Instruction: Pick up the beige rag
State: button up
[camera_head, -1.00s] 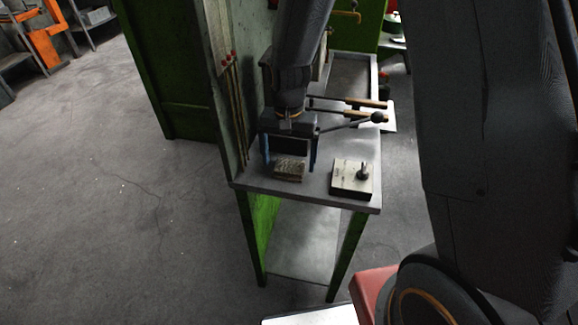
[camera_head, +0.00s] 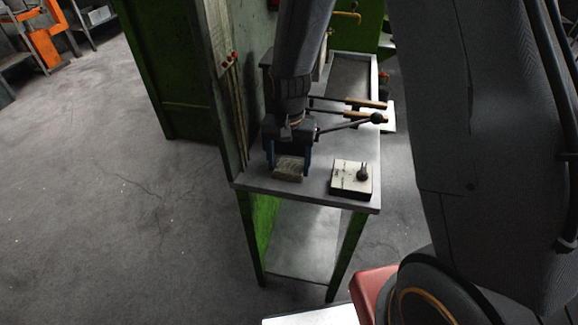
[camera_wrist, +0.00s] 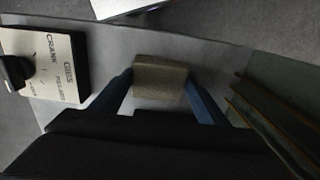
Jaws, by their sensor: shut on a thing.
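The beige rag (camera_head: 289,171) is a small folded block on the grey table top near its front edge. It also shows in the wrist view (camera_wrist: 160,78). My gripper (camera_head: 289,173) points down at it, with one blue finger on each side of the rag. In the wrist view my gripper (camera_wrist: 160,88) is shut on the rag, its fingers against the left and right sides. The rag looks to be at table height; I cannot tell whether it has left the surface.
A control box (camera_head: 351,179) with a black knob stands right of the rag on the table (camera_head: 316,191). Wooden-handled tools and a ball-ended lever (camera_head: 345,126) lie behind it. The green press wall with thin rods (camera_head: 239,110) rises close on the left.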

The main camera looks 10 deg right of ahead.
aim_at(289, 165)
notch_tip(289, 165, up, 10)
jog(key=b, duration=0.2)
dwell(0.4)
